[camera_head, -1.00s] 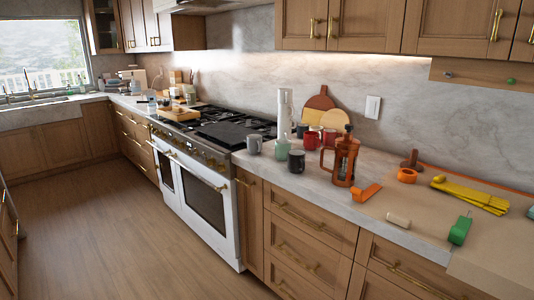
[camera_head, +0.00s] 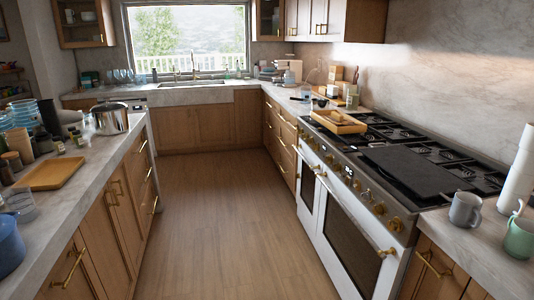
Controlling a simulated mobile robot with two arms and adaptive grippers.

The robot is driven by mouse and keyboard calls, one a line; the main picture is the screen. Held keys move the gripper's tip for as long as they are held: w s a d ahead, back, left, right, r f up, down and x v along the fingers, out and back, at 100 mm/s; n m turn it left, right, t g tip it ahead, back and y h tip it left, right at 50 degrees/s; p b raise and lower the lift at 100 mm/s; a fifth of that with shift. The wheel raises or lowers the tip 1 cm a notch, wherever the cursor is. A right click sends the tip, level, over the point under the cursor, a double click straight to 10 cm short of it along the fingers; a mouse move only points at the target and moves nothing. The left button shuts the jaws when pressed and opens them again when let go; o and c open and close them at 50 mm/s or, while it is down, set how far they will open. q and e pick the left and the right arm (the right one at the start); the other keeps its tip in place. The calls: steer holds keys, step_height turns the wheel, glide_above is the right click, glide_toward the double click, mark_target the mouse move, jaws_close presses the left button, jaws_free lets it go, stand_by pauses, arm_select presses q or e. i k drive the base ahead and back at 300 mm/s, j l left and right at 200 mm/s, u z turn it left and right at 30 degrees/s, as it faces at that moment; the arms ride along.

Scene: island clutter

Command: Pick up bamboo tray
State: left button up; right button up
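Two tray-like wooden things are in the head view. A light wooden tray (camera_head: 348,128) with raised sides rests on the far-left part of the stove, with a dark item at its edge. A flat, yellow-brown tray (camera_head: 53,173) lies on the counter at the left, near its edge. I cannot tell for sure which of the two is the bamboo tray. Neither of my grippers is in view.
The stove (camera_head: 388,165) and its counter run along the right, with a grey mug (camera_head: 465,210) and a green mug (camera_head: 519,238) near. The left counter holds a steel pot (camera_head: 110,118), a blue pot (camera_head: 8,245) and jars. The wooden floor (camera_head: 210,215) between is clear.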

mark_target(338, 122)
steer(key=i+j, duration=0.1)
steer(key=i, duration=0.5)
steer(key=i+z, duration=0.1)
steer(key=i, duration=0.5)
steer(key=i+j, duration=0.2)
steer(key=i, duration=0.35)
